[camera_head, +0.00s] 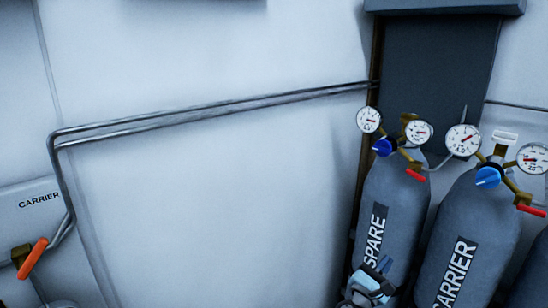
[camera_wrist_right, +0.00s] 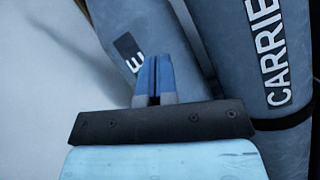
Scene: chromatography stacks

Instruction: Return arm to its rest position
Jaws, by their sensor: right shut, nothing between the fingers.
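My right gripper (camera_head: 383,265) shows at the bottom of the head view, in front of the lower part of the grey SPARE cylinder (camera_head: 395,190). In the right wrist view its blue fingers (camera_wrist_right: 153,62) are together with nothing between them. They point along the cylinder's side, just below the last letter of its label. I cannot tell whether they touch the cylinder. My left gripper is in neither view.
The grey CARRIER cylinder (camera_head: 470,225) stands to the right, also in the wrist view (camera_wrist_right: 275,50). Gauges, blue knobs and red levers top both cylinders. Pipes (camera_head: 210,110) run along the pale wall to an orange-handled valve (camera_head: 32,258).

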